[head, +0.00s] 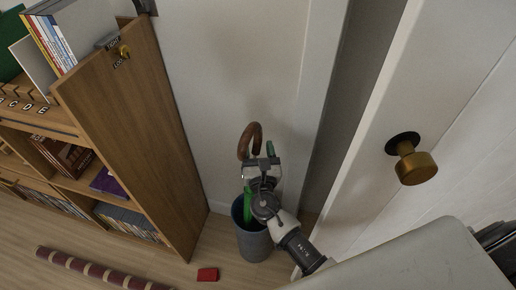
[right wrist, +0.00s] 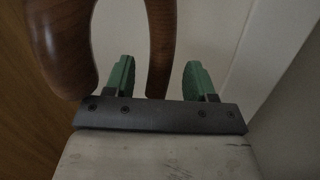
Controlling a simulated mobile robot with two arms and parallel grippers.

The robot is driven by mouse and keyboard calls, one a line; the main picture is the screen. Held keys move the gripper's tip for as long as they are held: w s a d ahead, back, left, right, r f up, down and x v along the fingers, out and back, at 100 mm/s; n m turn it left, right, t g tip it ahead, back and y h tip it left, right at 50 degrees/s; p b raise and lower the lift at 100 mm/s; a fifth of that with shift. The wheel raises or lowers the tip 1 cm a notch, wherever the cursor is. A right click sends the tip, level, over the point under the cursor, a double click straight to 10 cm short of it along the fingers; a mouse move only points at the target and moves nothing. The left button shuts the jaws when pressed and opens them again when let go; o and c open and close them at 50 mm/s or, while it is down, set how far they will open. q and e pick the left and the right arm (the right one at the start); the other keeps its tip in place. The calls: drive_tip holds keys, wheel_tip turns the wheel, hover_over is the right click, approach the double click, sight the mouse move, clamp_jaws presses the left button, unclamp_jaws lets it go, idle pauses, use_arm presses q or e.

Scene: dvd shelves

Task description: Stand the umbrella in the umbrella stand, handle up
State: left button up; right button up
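The umbrella has a curved brown wooden handle (head: 251,137) at the top and a green part (head: 247,207) lower down, inside the blue-grey umbrella stand (head: 254,243). It stands roughly upright, handle up. My right gripper (head: 261,158) is just below the handle and hides much of the umbrella. In the right wrist view, its green fingers (right wrist: 160,80) are apart, with one limb of the handle (right wrist: 162,45) showing between them and gaps on both sides. Whether that limb is between the fingertips or behind them I cannot tell. My left gripper is not in view.
A wooden shelf unit (head: 135,130) stands left of the stand. A white door with a brass knob (head: 417,167) is at the right. A red item (head: 207,274) and a long dark red banded roll (head: 95,271) lie on the floor at the front left.

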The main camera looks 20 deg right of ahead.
drive_tip(key=shift+s+a, duration=0.1)
drive_tip(key=shift+s, duration=0.2)
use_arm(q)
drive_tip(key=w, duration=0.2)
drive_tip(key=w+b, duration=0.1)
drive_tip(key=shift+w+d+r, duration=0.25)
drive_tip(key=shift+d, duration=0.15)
use_arm(e)
drive_tip(key=v, duration=1)
drive_tip(key=shift+s, duration=0.15)
